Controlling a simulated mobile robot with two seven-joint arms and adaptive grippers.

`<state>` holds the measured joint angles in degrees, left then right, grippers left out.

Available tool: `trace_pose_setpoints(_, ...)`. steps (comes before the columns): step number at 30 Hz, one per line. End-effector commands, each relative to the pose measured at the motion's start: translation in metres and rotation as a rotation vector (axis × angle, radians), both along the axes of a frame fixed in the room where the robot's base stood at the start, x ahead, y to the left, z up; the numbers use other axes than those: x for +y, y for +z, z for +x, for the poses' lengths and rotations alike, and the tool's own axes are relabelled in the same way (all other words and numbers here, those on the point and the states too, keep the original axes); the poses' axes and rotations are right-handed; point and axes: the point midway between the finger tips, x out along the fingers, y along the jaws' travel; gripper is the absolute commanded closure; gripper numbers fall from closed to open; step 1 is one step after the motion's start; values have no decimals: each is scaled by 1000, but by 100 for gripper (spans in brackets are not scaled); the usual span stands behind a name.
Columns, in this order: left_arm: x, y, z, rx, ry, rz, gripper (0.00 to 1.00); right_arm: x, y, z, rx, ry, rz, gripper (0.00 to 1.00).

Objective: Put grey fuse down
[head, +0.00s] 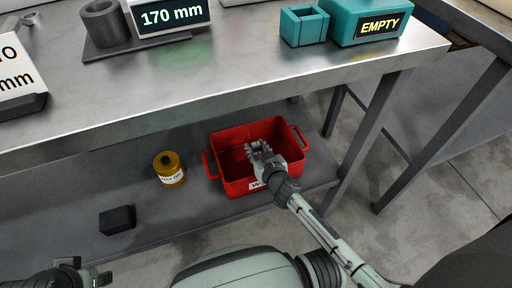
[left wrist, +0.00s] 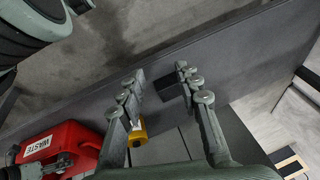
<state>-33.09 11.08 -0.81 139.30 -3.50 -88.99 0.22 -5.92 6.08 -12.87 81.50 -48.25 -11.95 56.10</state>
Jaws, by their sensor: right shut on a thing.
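My right gripper (head: 258,150) reaches into the red bin (head: 228,181) on the lower shelf. It is shut on a small grey thing, probably the grey fuse, which is mostly hidden by the fingers. I cannot tell whether the fuse touches the bin. In the left wrist view the red bin (left wrist: 62,132) shows its WASTE label, with part of my right arm over it. My left gripper (left wrist: 158,78) is open and empty, its fingers apart above the lower shelf. In the head view only a bit of my left arm shows at the bottom left.
A yellow labelled canister (head: 168,170) and a black block (head: 117,219) stand on the lower shelf (head: 72,195), left of the bin.

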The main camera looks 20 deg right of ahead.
Motion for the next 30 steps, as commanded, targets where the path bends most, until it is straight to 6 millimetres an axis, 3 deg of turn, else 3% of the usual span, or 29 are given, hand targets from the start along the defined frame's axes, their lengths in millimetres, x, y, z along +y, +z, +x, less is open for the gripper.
trace_pose_setpoints(10, 2, 10, -3, -9, 4, 6, 66, 0, -3, 0, 0, 0, 0, 100)
trace_pose_setpoints(11, 2, 11, -2, -10, 4, 6, 66, 0, -3, 0, 0, 0, 0, 70)
trace_pose_setpoints(16, 1, 11, -2, -12, 4, 5, 66, 0, -3, 0, 0, 0, 0, 51)
trace_pose_setpoints(27, 1, 9, -2, -5, 1, 3, 66, 0, 1, 0, 0, 0, -1, 51)
trace_pose_setpoints(30, -1, -8, 3, 8, -2, -5, 66, 0, 8, 0, -1, 1, -2, 51)
